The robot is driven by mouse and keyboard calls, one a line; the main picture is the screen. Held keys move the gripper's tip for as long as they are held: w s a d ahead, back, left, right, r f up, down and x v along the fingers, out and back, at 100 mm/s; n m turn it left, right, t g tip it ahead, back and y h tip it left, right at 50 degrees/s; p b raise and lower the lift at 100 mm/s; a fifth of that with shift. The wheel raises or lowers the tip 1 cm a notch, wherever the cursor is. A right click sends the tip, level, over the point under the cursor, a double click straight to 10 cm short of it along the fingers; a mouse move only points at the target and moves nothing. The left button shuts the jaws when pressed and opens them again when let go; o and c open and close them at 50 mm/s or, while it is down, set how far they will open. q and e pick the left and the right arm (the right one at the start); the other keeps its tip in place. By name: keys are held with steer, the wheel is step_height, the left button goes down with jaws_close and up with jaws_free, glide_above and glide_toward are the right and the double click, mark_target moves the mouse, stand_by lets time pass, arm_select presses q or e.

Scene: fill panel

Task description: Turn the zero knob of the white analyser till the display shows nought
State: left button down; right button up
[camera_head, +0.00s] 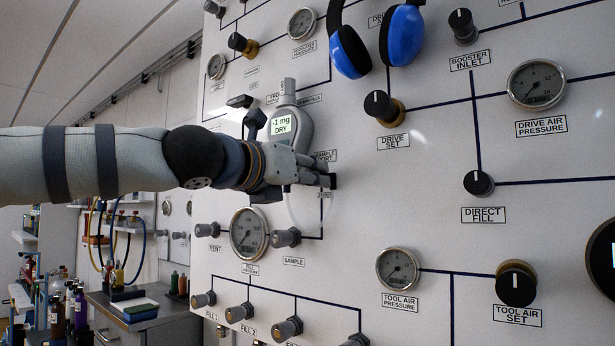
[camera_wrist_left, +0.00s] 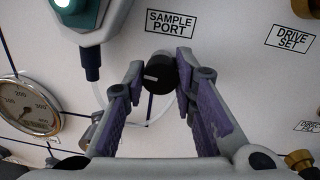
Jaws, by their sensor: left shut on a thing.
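The white analyser (camera_head: 290,125) is mounted on the panel, and its lit display reads "-1 mg DRY". Its lower end with a teal-rimmed screen shows at the top left of the left wrist view (camera_wrist_left: 88,22). My left gripper (camera_head: 322,178) reaches in from the left, just below the analyser. It is shut on a black knob (camera_wrist_left: 160,74) with a white pointer mark, below the "SAMPLE PORT" label. The fingers hold the knob from both sides. No zero label shows on this knob. My right gripper is not in view.
Close around are a fill pressure gauge (camera_head: 250,234), the sample valve (camera_head: 287,238) and a thin clear tube (camera_head: 305,222). Blue ear defenders (camera_head: 405,35) hang above. The drive set knob (camera_head: 383,105) is to the right. A bench with bottles stands lower left.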

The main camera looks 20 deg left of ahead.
arm_select(q)
steer(key=m+p, duration=0.1)
steer(key=m, duration=0.2)
steer(key=shift+p, duration=0.3)
steer(key=c, duration=1.3)
jaws_free()
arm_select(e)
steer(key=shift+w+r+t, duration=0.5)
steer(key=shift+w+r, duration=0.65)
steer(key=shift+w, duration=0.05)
arm_select(q)
steer(key=v, duration=1.2)
steer(key=shift+f, duration=0.1)
